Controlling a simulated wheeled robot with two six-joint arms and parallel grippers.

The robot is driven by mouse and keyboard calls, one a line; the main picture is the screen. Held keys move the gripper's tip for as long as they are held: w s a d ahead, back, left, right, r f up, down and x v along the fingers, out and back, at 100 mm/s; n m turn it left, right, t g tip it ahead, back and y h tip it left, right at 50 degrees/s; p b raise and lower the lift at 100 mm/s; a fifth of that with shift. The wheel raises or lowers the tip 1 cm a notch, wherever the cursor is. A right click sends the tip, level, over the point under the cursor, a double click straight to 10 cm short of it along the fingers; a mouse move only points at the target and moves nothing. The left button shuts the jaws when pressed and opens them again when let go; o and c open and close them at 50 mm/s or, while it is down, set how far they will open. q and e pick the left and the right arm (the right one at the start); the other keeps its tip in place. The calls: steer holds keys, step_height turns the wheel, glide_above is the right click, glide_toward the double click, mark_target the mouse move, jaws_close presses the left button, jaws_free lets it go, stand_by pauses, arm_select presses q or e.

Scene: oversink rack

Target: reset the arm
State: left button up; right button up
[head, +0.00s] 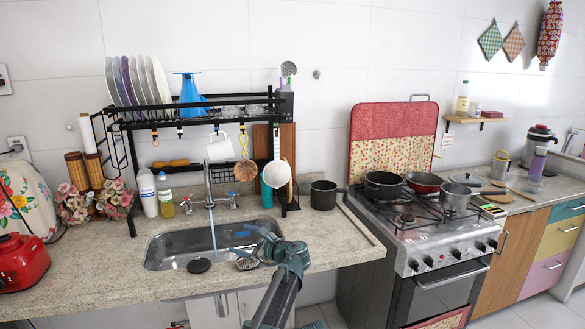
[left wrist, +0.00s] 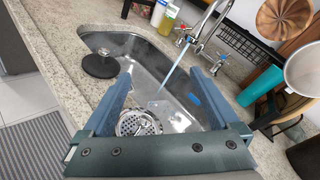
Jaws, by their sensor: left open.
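My left gripper (head: 254,246) is over the right part of the sink (head: 165,244), with its arm coming up from the bottom of the head view. In the left wrist view its two blue-grey fingers (left wrist: 164,70) are spread apart with nothing between them. Below them are the steel basin and a round drain strainer (left wrist: 138,123). A thin blue stream (left wrist: 172,76) falls from the faucet (head: 209,190) into the basin. My right gripper is not in view.
A black round stopper (head: 199,265) lies at the sink's front edge. A black dish rack (head: 180,110) with plates and hanging utensils stands over the sink. A stove (head: 430,245) with pots is to the right. Bare counter (head: 335,240) lies between sink and stove.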

arm_select(q)
steer(key=s+d+f+n+g+h+p, duration=0.2)
steer(key=s+d+f+n+g+h, duration=0.1)
steer(key=s, duration=1)
steer(key=s+d+f+n+g+h+p, duration=0.2)
steer(key=s+n, duration=0.5)
steer(key=s, duration=0.6)
steer(key=s+d+f+n+g+h+p, duration=0.2)
steer(key=s+d+f+n+g+h, duration=0.2)
steer(key=s, duration=0.9)
step_height(320, 180, down, 2)
steer(key=n+h, duration=0.1)
steer(key=h, duration=0.1)
steer(key=shift+s+d+f+n+g+h, duration=0.25)
steer(key=shift+s+d+n+g+h, duration=0.05)
steer(key=shift+s+d+g, duration=0.1)
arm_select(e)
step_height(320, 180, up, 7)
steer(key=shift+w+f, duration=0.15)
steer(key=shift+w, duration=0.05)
